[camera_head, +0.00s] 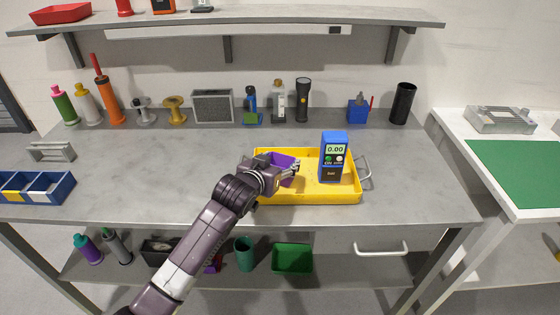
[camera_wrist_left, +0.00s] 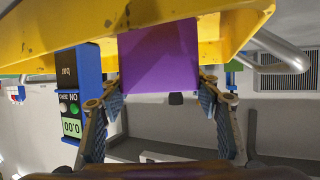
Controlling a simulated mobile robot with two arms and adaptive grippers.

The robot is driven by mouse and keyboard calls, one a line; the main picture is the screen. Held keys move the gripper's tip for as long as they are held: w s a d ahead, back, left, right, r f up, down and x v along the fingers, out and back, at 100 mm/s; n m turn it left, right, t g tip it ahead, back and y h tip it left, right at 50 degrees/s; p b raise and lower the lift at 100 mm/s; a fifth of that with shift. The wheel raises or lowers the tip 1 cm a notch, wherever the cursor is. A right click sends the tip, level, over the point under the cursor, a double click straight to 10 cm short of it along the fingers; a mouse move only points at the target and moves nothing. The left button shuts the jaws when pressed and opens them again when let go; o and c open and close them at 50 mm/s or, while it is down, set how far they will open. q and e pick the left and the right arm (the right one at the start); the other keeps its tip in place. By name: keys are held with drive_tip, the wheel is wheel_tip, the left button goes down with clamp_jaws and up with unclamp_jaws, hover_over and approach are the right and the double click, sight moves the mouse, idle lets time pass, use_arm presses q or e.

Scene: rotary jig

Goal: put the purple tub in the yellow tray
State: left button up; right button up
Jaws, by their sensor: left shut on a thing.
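The purple tub (camera_head: 281,161) is at the left part of the yellow tray (camera_head: 310,197) in the head view, partly hidden by my left gripper (camera_head: 292,169). In the left wrist view the purple tub (camera_wrist_left: 158,58) sits between the two fingers of my left gripper (camera_wrist_left: 162,88), which is shut on it. The yellow tray (camera_wrist_left: 60,35) lies behind the tub there. I cannot tell whether the tub touches the tray floor or hangs just above it. My right gripper is not in view.
A blue meter (camera_head: 333,157) with a green display stands in the right half of the tray. The tray has a metal handle (camera_head: 364,172) on its right. Bottles, spools and a flashlight (camera_head: 302,100) line the back. The bench right of the tray is clear.

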use_arm(q)
drive_tip(key=shift+f, duration=0.15)
drive_tip(key=o, duration=1.2)
drive_tip(key=shift+c, duration=0.2)
drive_tip(key=shift+r, duration=0.25)
drive_tip(key=v, duration=1.1)
drive_tip(key=shift+s, duration=0.15)
drive_tip(key=shift+s+a+r, duration=0.1)
drive_tip(key=shift+s+a, duration=0.1)
drive_tip(key=shift+s, duration=0.1)
